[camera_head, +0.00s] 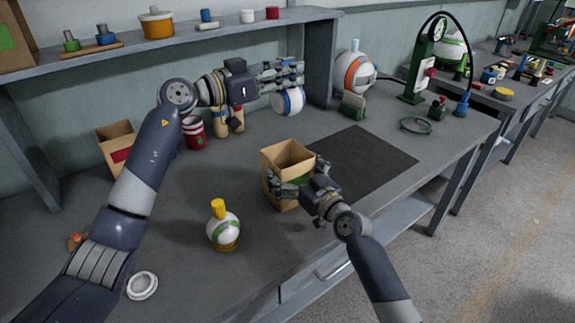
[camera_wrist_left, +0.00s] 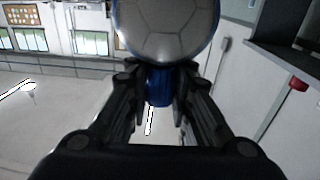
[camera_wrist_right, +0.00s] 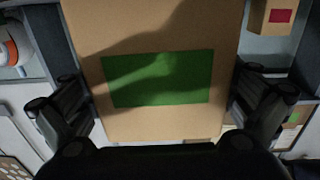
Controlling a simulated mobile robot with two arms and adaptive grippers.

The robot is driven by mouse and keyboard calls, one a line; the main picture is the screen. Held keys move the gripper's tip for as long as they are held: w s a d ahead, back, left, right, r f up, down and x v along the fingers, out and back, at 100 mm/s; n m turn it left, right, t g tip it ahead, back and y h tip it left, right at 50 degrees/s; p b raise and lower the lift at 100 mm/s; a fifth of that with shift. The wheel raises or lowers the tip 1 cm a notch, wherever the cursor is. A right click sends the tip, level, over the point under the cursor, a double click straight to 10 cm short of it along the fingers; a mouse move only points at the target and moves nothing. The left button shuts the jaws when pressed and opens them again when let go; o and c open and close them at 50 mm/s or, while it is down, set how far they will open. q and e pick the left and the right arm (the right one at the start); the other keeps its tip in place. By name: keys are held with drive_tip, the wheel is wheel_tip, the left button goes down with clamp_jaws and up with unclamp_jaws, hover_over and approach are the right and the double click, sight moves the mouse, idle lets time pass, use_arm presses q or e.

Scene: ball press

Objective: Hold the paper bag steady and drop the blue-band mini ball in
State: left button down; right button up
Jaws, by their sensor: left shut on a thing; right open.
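The blue-band mini ball (camera_head: 289,101), white with blue, hangs just below my left gripper (camera_head: 284,78), above the back of the bench. In the left wrist view the ball (camera_wrist_left: 166,30) shows at the top, and the fingers (camera_wrist_left: 160,98) are closed on its blue part. The open-topped brown paper bag (camera_head: 287,157) stands upright mid-bench, in front of and below the ball. My right gripper (camera_head: 297,180) is open with its fingers either side of the bag. In the right wrist view the bag's green label (camera_wrist_right: 158,79) faces the palm, with gaps beside both fingers.
A ball with a yellow top (camera_head: 223,230) stands front left of the bag. A dark mat (camera_head: 365,160) lies to the right. A shelf (camera_head: 190,32) runs above the back.

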drive_tip(key=shift+x, duration=0.9)
drive_tip(key=c, duration=0.9)
use_arm(q)
wheel_tip(320, 180, down, 13)
use_arm(e)
drive_tip(key=shift+o, duration=0.2)
idle(0.3)
use_arm(q)
drive_tip(key=c, duration=1.3)
unclamp_jaws()
drive_tip(key=shift+c, duration=0.2)
